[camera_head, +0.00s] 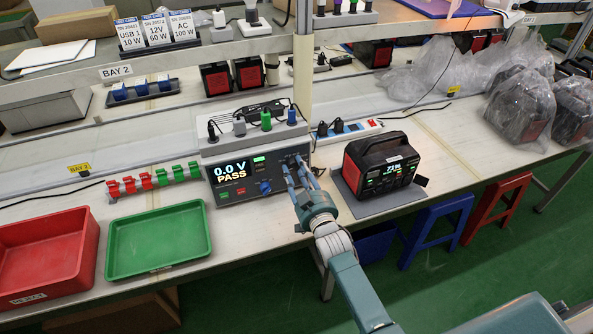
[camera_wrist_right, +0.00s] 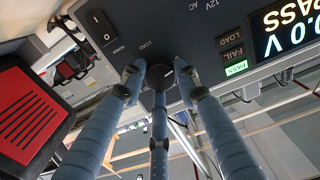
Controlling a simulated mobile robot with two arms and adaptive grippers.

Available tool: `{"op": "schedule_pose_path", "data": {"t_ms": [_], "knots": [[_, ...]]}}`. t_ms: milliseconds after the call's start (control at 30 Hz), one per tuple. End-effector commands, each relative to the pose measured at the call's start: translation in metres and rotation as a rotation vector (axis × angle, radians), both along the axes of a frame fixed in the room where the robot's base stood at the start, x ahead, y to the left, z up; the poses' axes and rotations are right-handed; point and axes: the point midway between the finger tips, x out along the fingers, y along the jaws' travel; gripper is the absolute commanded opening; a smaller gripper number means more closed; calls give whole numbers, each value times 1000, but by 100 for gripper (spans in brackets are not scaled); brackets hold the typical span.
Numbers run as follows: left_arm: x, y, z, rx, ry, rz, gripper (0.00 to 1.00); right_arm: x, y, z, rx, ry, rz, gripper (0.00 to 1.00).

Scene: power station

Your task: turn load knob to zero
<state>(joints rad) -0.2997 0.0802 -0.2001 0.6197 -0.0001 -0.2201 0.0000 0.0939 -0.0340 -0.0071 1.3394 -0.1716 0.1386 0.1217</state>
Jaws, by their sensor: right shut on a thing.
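The tester (camera_head: 240,200) stands on the bench with its display (camera_head: 233,170) reading 0.0 V and PASS. In the right wrist view its panel is upside down, with the display (camera_wrist_right: 285,30) at the right and a green PASS light (camera_wrist_right: 236,68) lit. The dark load knob (camera_wrist_right: 161,77), under a LOAD label, is between the fingers of my right gripper (camera_wrist_right: 160,80). In the head view my right gripper (camera_head: 295,165) is at the tester's right side and hides this knob. The knob's pointer is too small to read. My left gripper is not in view.
A black and red power station (camera_head: 382,165) stands on a grey mat close right of my arm. A green tray (camera_head: 156,240) and a red bin (camera_head: 45,250) are left. A rocker switch (camera_wrist_right: 101,28) sits near the knob. Sockets with plugs top the tester.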

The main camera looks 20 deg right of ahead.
Motion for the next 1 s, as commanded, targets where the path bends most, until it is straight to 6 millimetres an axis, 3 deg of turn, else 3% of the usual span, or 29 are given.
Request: {"op": "schedule_pose_path", "data": {"t_ms": [133, 167, 233, 533, 667, 1000], "knots": [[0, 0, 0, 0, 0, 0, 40, 0, 0, -1, -3, 2, 0, 5], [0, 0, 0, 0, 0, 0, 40, 0, 0, -1, -3, 2, 0, 35], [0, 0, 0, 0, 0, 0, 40, 0, 0, -1, -2, 1, 0, 49], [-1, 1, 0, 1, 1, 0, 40, -1, 0, -1, -1, 1, 0, 50], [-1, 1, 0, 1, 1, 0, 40, -11, 0, -2, -1, 2, 0, 50], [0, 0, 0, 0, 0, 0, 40, -81, -2, -2, -1, 5, 1, 50]]}}
